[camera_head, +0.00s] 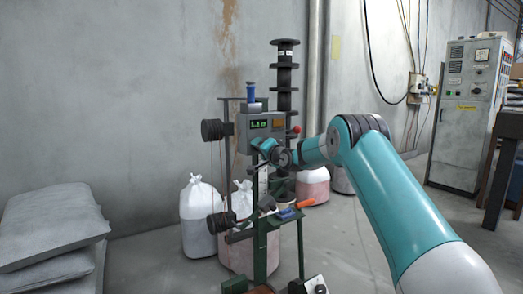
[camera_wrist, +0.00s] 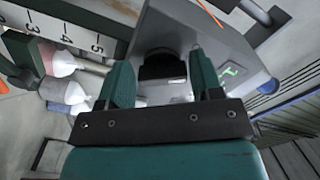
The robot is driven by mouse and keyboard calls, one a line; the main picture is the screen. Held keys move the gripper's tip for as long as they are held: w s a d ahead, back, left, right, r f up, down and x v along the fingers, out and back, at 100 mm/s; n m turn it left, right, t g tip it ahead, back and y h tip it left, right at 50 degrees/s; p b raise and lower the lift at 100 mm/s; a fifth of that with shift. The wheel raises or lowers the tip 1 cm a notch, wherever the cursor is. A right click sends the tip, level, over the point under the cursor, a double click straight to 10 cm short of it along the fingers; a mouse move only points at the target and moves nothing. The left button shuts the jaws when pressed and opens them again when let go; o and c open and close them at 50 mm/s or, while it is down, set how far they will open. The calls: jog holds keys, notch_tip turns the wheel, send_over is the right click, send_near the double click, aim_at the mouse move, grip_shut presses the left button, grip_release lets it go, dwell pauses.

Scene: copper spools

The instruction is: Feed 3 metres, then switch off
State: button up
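A grey control box (camera_head: 262,126) stands on a green machine stand (camera_head: 262,245). It has a lit green display (camera_head: 259,124), too small to read surely, and an orange patch beside it. A red knob (camera_head: 295,129) sits at its right side. My gripper (camera_head: 270,152) is at the lower front of the box. In the wrist view my gripper (camera_wrist: 161,78) is open. A black knob (camera_wrist: 163,68) on the box shows between its two teal fingers, with gaps on both sides. The display also shows in the wrist view (camera_wrist: 229,74), right of the fingers.
Black rollers (camera_head: 215,130) stick out left of the box. A dark column of discs (camera_head: 285,75) stands behind. An orange-handled tool (camera_head: 304,204) lies on a lower ledge. White sacks (camera_head: 198,215) and grey bags (camera_head: 50,230) are at left. A grey cabinet (camera_head: 465,115) is at right.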

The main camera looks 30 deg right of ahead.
jog(key=shift+o, duration=1.1)
jog(key=s+b, duration=0.1)
jog(key=s, duration=1.6)
jog(key=shift+s+d, duration=0.2)
jog(key=shift+d, duration=0.1)
jog(key=shift+a, duration=0.1)
